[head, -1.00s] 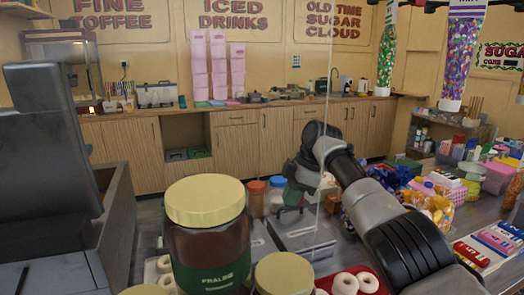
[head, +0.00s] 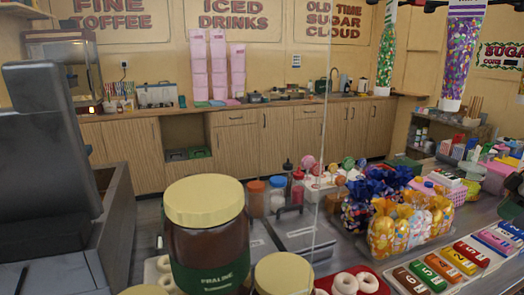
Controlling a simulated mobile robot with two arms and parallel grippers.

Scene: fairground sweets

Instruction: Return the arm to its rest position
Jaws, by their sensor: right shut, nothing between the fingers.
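Neither of my grippers shows in the head view now, and no part of my right arm can be made out. The part of the counter where the right arm was is in plain view. It holds bagged sweets in orange and yellow wrap (head: 408,228), bags in dark blue wrap (head: 372,195) and a stand of lollipops (head: 325,178).
A large praline jar (head: 208,240) stands front centre, with a second lidded jar (head: 284,275) beside it. Doughnuts (head: 355,283) lie on a red tray. Coloured boxes (head: 440,268) lie at right. Tall sweet tubes (head: 461,60) hang above. A dark grey machine (head: 50,150) fills the left.

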